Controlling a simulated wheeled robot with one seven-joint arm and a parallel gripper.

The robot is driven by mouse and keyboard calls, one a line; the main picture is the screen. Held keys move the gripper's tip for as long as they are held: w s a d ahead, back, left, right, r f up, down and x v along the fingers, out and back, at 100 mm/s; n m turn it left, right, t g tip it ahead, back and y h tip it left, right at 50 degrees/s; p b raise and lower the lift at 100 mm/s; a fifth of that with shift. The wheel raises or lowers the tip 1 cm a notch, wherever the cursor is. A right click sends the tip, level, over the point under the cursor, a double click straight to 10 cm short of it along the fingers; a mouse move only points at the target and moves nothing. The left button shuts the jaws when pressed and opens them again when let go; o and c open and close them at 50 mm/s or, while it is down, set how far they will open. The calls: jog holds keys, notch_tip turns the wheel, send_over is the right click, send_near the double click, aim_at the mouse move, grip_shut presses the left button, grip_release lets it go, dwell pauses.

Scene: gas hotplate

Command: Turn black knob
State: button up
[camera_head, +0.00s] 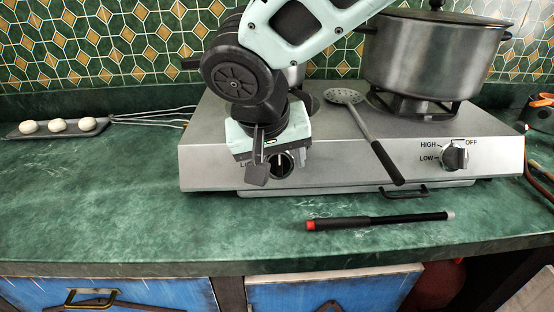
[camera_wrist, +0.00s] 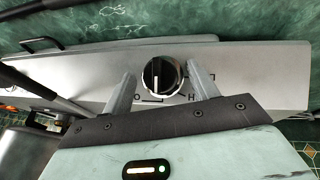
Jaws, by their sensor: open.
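The left black knob (camera_head: 281,165) sits on the front panel of the silver gas hotplate (camera_head: 340,178), partly hidden behind my gripper in the head view. In the wrist view the black knob (camera_wrist: 161,74) has a silver ring and a white mark. My gripper (camera_wrist: 160,92) is open, with one finger on each side of this knob. In the head view my gripper (camera_head: 268,175) is right in front of the panel. A second black knob (camera_head: 454,156) is at the panel's right, among HIGH, LOW and OFF labels.
A steel pot (camera_head: 430,60) stands on the right burner. A slotted spoon (camera_head: 372,138) lies across the hotplate, its handle over the front edge. A black stick with a red end (camera_head: 380,221) lies on the green counter (camera_head: 110,210). A tray with white balls (camera_head: 58,128) is at left.

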jog(key=c, duration=1)
jog(key=n+h, duration=0.1)
jog(key=n+h+p, duration=0.1)
jog(key=shift+a+n+t, duration=0.2)
jog(key=shift+n+t, duration=0.2)
jog(key=n+h, duration=0.1)
jog(key=n+t+h+p, duration=0.1)
jog(key=n+h, duration=0.1)
jog(key=n, duration=0.1)
jog(key=shift+s+a+f+t+p, duration=0.15)
jog(key=shift+f+t+p, duration=0.1)
jog(key=shift+t+p, duration=0.15)
jog(key=n+t, duration=0.1)
jog(key=n, duration=0.1)
jog(key=n+t+h, duration=0.1)
jog(key=n, duration=0.1)
jog(key=shift+s+f+h+p, duration=0.15)
jog(key=shift+h+p, duration=0.15)
jog(key=shift+f+n+t+h+p, duration=0.15)
jog(key=shift+n+t+h+p, duration=0.15)
jog(key=shift+n+t, duration=1.25)
jog(key=shift+n, duration=0.45)
